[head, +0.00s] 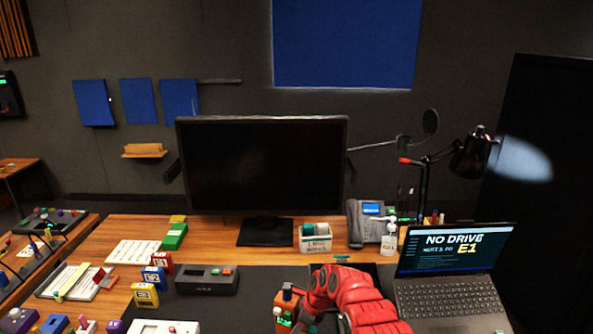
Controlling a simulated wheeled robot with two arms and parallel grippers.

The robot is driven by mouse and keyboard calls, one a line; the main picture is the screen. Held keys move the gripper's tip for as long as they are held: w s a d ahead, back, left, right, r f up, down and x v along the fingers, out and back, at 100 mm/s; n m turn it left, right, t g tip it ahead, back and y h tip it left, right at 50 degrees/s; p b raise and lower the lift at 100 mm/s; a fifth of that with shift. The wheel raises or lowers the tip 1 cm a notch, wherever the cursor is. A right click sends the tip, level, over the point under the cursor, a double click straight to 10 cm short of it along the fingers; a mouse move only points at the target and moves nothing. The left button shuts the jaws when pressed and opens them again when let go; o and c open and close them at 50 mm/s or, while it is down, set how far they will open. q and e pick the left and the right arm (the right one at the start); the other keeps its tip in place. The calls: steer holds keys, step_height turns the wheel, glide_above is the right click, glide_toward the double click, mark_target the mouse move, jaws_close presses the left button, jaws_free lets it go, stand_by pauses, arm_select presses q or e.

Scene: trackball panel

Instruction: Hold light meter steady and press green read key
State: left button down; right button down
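A dark grey box (207,280) with a small display and red and green keys lies left of centre on the desk. I cannot tell whether it is the light meter. A small orange-and-black object (286,304) stands at the bottom centre, partly cut off by my red arm. It may be the light meter, but its face is too small to read. My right gripper (305,320) is beside this object at the bottom edge. Its fingers are mostly hidden, so I cannot tell whether it touches the object. My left gripper is not in view.
A monitor (262,165) stands behind, with a white bin (314,238), a phone (368,222) and a sanitizer bottle (389,241) near it. A laptop (452,270) is at right.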

mark_target(288, 315)
steer(key=shift+c, duration=1)
jaws_free()
steer(key=shift+r, duration=0.1)
steer(key=shift+w+d+r, duration=0.1)
steer(key=shift+d+r, duration=0.15)
steer(key=shift+r, duration=0.2)
steer(key=v, duration=1.1)
steer(key=shift+o, duration=1)
